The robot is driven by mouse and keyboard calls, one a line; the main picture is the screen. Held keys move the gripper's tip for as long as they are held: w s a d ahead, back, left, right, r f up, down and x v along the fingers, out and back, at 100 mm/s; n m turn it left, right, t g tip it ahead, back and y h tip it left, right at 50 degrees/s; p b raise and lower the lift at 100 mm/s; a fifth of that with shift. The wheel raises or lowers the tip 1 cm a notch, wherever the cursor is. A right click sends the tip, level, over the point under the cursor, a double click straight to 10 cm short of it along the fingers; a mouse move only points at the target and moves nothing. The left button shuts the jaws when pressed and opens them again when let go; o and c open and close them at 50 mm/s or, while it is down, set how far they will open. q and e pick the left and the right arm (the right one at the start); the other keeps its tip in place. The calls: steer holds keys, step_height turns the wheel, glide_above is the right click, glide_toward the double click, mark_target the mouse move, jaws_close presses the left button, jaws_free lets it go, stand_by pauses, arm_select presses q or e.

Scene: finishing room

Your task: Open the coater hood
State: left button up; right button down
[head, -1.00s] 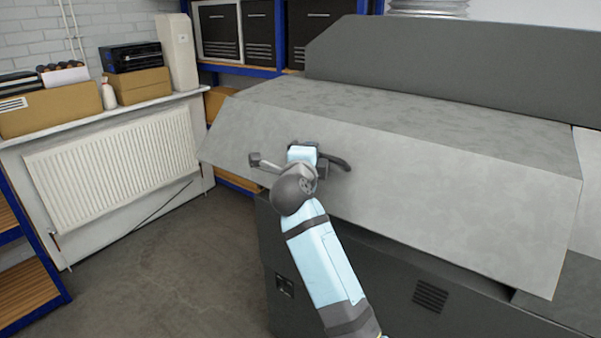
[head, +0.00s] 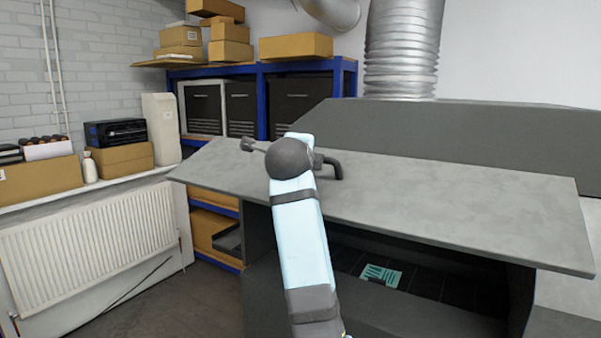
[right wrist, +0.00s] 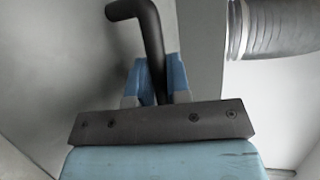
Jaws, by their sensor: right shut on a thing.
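The coater hood (head: 450,195) is a long grey panel on the dark grey machine. In the head view it is raised, with its front edge lifted clear of the body and a dark opening showing beneath. Its black bent handle (head: 335,165) is on the panel's left part. My right arm reaches up to it, and my own wrist hides most of the grip there. In the right wrist view the blue fingers of my right gripper (right wrist: 157,82) are closed on the handle (right wrist: 150,35). My left gripper is not in view.
Inside the opening, a teal patterned piece (head: 381,274) lies on a dark bed. A silver duct (head: 403,50) rises behind the machine. Blue shelving (head: 262,95) with boxes stands behind left. A white radiator (head: 90,250) and bare floor are at the left.

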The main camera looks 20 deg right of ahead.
steer(key=shift+r, duration=0.1)
stand_by(0.3)
steer(key=c, duration=1.1)
jaws_free()
steer(key=shift+d, duration=0.1)
steer(key=shift+s+a, duration=0.25)
steer(key=shift+s, duration=0.05)
steer(key=b+v, duration=0.2)
steer(key=v, duration=0.3)
steer(key=shift+s+a, duration=0.15)
steer(key=shift+s, duration=0.1)
steer(key=shift+s+a+r+b, duration=0.2)
steer(key=shift+s+a+b, duration=0.1)
steer(key=shift+s, duration=0.2)
steer(key=shift+d, duration=0.1)
